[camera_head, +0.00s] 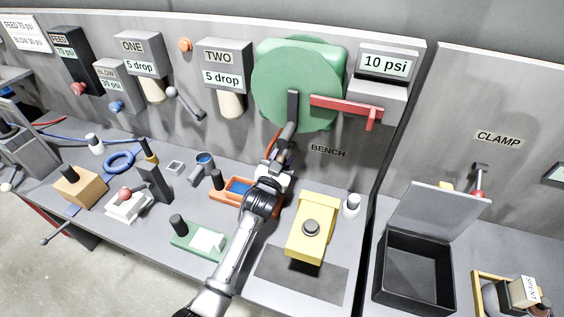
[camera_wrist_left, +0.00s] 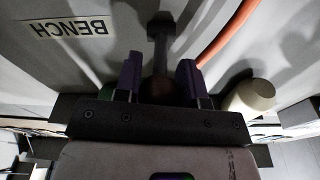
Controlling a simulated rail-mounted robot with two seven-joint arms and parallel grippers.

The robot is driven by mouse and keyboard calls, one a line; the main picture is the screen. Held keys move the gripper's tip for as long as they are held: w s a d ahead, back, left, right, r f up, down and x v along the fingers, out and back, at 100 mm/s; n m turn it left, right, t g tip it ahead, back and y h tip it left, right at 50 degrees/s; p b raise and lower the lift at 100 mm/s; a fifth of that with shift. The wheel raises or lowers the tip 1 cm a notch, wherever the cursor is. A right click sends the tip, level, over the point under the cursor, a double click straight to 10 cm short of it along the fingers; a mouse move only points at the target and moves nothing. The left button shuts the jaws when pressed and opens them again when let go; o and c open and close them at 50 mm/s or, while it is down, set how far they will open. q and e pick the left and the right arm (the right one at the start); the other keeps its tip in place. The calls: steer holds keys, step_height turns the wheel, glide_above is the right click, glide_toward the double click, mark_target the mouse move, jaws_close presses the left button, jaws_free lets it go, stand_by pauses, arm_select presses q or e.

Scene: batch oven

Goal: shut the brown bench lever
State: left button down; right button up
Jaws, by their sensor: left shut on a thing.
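A dark lever (camera_head: 292,108) hangs down in front of the large green round housing (camera_head: 270,90), just left of the BENCH label (camera_head: 328,152). Its colour reads as near black here, with a brownish part low down between my fingers. My left gripper (camera_head: 282,150) reaches up to its lower end. In the left wrist view, the two purple-dark fingers (camera_wrist_left: 159,80) stand on either side of the lever's shaft (camera_wrist_left: 160,38) and are shut on it. The lever's lower end is partly hidden by the gripper. My right gripper does not show.
A red lever (camera_head: 345,106) sticks out right of the green housing. An orange hose (camera_wrist_left: 228,32) runs beside the gripper. An open black bin (camera_head: 385,300) stands right.

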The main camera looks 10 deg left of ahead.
arm_select(q)
steer(key=c, duration=0.7)
jaws_free()
steer(key=shift+s, duration=0.1)
steer(key=p+v, duration=0.2)
steer(key=v, duration=0.9)
steer(key=shift+s+a+f, duration=0.1)
steer(key=shift+s, duration=0.3)
